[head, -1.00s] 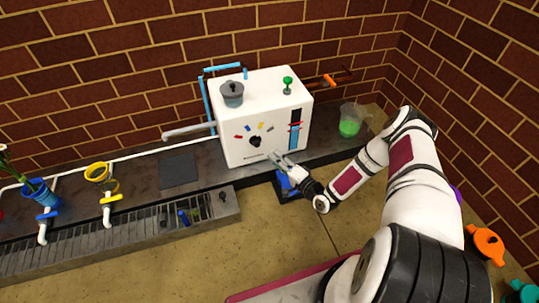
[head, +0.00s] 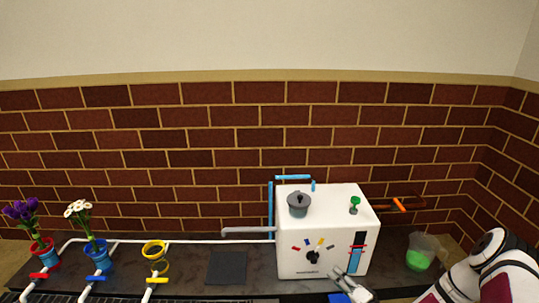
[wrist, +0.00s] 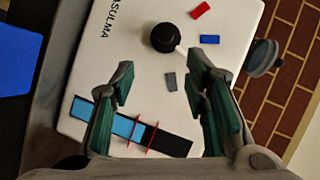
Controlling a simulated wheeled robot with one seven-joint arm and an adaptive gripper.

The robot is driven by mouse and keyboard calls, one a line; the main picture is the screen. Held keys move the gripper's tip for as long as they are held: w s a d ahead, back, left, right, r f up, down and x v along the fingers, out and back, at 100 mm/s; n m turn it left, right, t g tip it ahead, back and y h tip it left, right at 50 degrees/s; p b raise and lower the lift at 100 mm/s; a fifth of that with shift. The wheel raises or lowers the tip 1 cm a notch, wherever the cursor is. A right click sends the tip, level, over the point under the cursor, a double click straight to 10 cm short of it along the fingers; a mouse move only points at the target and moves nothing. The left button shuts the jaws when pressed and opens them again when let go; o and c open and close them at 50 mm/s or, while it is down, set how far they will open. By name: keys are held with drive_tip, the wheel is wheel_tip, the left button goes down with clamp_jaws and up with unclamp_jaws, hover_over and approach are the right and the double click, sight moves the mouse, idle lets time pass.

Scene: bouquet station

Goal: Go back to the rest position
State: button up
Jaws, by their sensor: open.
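My gripper (head: 350,286) is in front of the lower right part of the white box's front face. In the wrist view my gripper (wrist: 160,85) is open, with green-padded fingers apart and nothing between them. The white box (head: 300,256) stands on the dark counter; its front (wrist: 225,115) fills much of the wrist view. The face carries a black knob (head: 312,257), small coloured marks and a blue-and-black level strip (head: 357,252). Whether the fingers touch the box cannot be told. My arm comes in from the lower right.
A beaker of green liquid (head: 418,259) stands right of the box. A grey pot (head: 299,206) and a green valve (head: 354,205) are on top. Flowers stand in a red pot (head: 42,250) and a blue pot (head: 97,256) at left, beside white pipes. A brick wall (head: 200,150) closes the back.

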drive_tip(key=w+d+r+n+g+h, duration=0.2)
drive_tip(key=w+d+r+n+g, duration=0.2)
drive_tip(key=r, duration=0.4)
drive_tip(key=s+d+r+n+g+h, duration=0.1)
drive_tip(key=s+r+n+g+h, duration=0.3)
drive_tip(key=r, duration=0.9)
drive_tip(key=s+d+r+m+g+h, duration=0.15)
drive_tip(key=s+r, duration=0.45)
drive_tip(key=r, duration=0.6)
drive_tip(key=s+a+r+h, duration=0.2)
drive_tip(key=s+r, duration=0.5)
drive_tip(key=s, duration=0.1)
drive_tip(key=s+a+r+n+g+y+p, duration=0.1)
drive_tip(key=s+a+r+g, duration=0.2)
drive_tip(key=s, duration=0.7)
drive_tip(key=s+a+r+n+y, duration=0.15)
drive_tip(key=s+a, duration=0.25)
drive_tip(key=s, duration=0.6)
drive_tip(key=s+a+r+g+p, duration=0.1)
drive_tip(key=s+a+r+g, duration=0.2)
drive_tip(key=s, duration=0.7)
wheel_tip(320, 180, up, 40)
drive_tip(key=t+p, duration=0.5)
drive_tip(key=p, duration=3.2)
drive_tip(key=shift+a+n, duration=0.3)
drive_tip(key=shift+a, duration=0.05)
